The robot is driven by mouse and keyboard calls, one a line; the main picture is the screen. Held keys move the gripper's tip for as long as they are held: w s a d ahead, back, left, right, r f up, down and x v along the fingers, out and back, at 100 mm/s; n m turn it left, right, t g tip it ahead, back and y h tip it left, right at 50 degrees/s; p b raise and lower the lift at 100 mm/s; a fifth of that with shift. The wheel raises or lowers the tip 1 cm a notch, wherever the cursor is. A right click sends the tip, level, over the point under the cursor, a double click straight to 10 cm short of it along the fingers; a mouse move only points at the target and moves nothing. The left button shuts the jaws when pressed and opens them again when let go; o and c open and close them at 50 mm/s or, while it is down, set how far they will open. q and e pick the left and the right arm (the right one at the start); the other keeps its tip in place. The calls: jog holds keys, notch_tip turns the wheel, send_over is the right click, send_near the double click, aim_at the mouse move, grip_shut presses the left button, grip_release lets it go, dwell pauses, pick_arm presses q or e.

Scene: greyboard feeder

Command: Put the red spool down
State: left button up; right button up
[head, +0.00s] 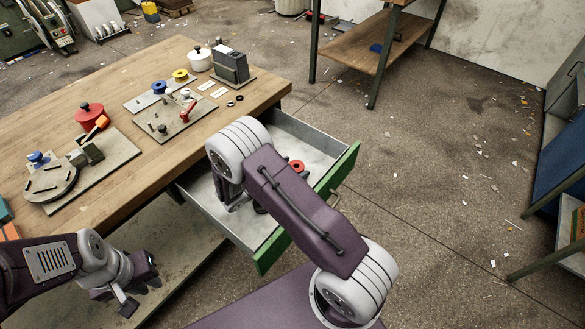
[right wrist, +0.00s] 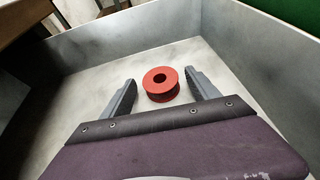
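The red spool (right wrist: 161,84) stands upright on the drawer floor, its round top with a dark centre hole facing up. In the head view the red spool (head: 297,166) shows beside my right arm, which partly hides the drawer. My right gripper (right wrist: 161,78) is open. In the right wrist view its two grey fingers lie on either side of the spool, with a visible gap at each side. In the head view my right arm mostly hides its gripper. My left gripper (head: 140,292) is empty, off the table's front edge, with its fingers apart.
The drawer (head: 315,135) is pulled out, with a green front (head: 340,172). The floor right of the drawer is clear apart from scraps.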

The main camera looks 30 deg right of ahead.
jog(key=shift+r, duration=0.1)
jog(key=shift+a+r, duration=0.15)
jog(key=shift+r, duration=0.1)
jog(key=p+v, duration=0.2)
jog(key=v, duration=0.9)
jog(key=shift+s+a+r, duration=0.1)
jog(key=shift+s+a, duration=0.05)
jog(key=shift+a, duration=0.15)
